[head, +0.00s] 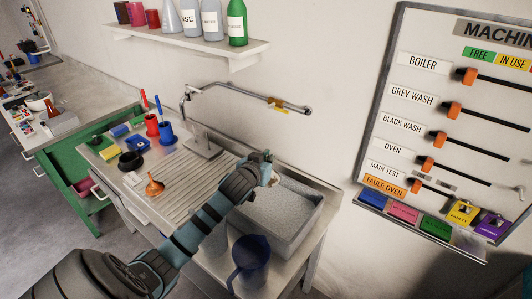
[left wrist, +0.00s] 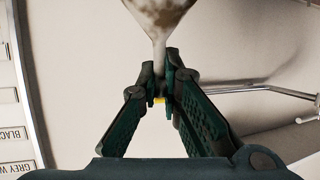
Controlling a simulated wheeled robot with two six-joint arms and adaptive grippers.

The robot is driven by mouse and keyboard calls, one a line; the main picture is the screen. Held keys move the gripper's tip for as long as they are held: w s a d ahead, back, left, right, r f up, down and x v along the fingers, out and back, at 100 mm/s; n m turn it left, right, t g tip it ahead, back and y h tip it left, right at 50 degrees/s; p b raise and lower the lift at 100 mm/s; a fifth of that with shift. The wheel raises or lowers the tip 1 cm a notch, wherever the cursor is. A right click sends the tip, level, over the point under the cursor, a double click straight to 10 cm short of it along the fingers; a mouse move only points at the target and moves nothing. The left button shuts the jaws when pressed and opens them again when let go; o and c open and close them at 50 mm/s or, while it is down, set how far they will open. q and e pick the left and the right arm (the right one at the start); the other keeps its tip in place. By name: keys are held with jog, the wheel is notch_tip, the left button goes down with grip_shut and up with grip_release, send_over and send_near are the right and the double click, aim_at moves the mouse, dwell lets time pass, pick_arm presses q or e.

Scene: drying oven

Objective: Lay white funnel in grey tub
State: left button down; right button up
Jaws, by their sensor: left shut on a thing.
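The white funnel (left wrist: 159,18) is in my left gripper (left wrist: 160,82), which is shut on its narrow stem; the wide cone is cut off by the top of the left wrist view and has brownish marks inside or on it. In the head view my left gripper (head: 268,158) is over the back left part of the grey tub (head: 290,242), and only a small pale part of the funnel (head: 274,179) shows beside it. The tub is a speckled rectangular basin on the metal counter; the part of its inside that shows looks empty. My right gripper is not in view.
A dark blue jug (head: 249,258) stands in front of the tub. An orange funnel (head: 154,187) and a black item (head: 130,160) are on the ribbed drainboard at left. A metal tap (head: 240,94) reaches over behind. A shelf (head: 190,44) of bottles hangs above.

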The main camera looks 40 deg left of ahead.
pick_arm(q)
jog(key=shift+w+a+n+y, duration=0.25)
jog(key=shift+n+y, duration=0.15)
jog(key=shift+n, duration=0.1)
jog(key=shift+a+f+g, duration=0.1)
jog(key=shift+f+g, duration=0.1)
jog(key=shift+g, duration=0.1)
notch_tip(320, 180, down, 6)
jog(key=b, duration=0.7)
jog(key=shift+s+r, duration=0.1)
jog(key=shift+r, duration=0.05)
jog(key=c, duration=1.7)
grip_release()
jog(key=shift+a, duration=0.1)
jog(key=v, duration=1.2)
